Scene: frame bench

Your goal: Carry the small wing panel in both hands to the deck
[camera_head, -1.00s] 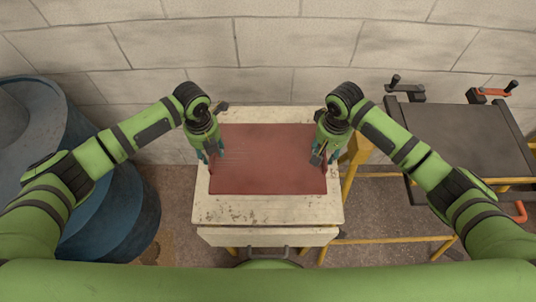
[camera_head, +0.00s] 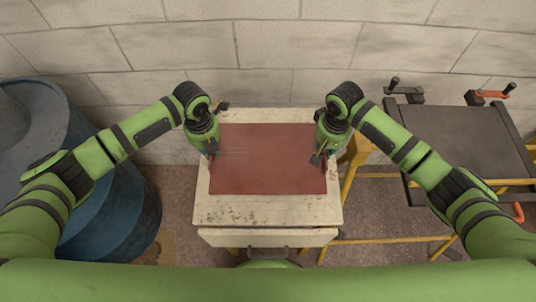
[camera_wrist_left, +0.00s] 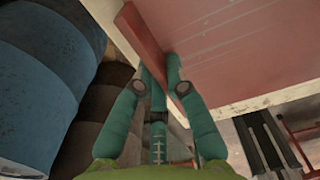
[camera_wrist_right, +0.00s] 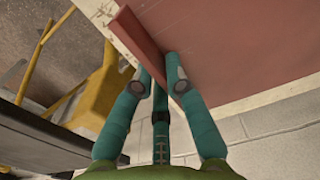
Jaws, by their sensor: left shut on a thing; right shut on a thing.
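The small wing panel (camera_head: 268,160) is a flat red board with a raised lip on its left and right edges. It is over the white, chipped worktop; I cannot tell whether it touches it. My left gripper (camera_head: 211,155) is shut on the panel's left lip, and the left wrist view shows its teal fingers on either side of that lip (camera_wrist_left: 148,38). My right gripper (camera_head: 318,158) is shut on the right lip, which also shows in the right wrist view (camera_wrist_right: 143,40). The deck is probably the dark grey plate (camera_head: 462,138) at the right.
The white worktop (camera_head: 270,211) stands against a block wall. Blue drums (camera_head: 115,220) stand at the left. The dark plate has clamps with black and orange handles (camera_head: 493,94) along its back, on a yellow frame (camera_head: 395,241).

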